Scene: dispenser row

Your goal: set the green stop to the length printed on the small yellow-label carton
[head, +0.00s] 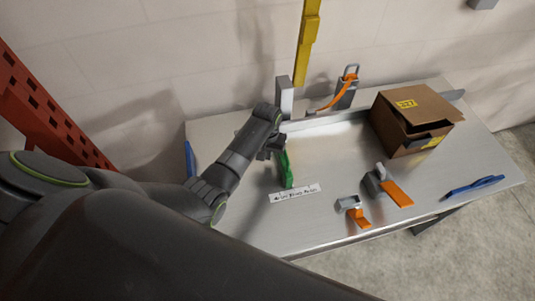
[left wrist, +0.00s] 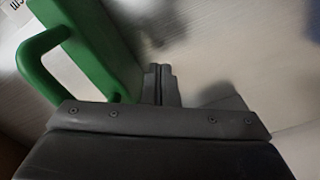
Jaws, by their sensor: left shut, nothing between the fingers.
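The green stop (head: 286,168) stands on the metal table, just behind a white printed scale strip (head: 294,194). It also shows in the left wrist view as a green block with a loop handle (left wrist: 40,50). My left gripper (head: 270,152) is at the upper left of the stop in the head view. Its fingers (left wrist: 159,82) are shut and empty, beside the green block and to the right of its handle. A brown carton with a yellow label (head: 407,104) sits at the table's right; the print is too small to read. My right gripper is out of view.
Two grey tape dispensers with orange parts (head: 352,212) (head: 385,185) stand near the front edge. Another grey device with an orange strap (head: 346,92) stands at the back. A blue tool (head: 474,187) lies far right. The table's middle is clear.

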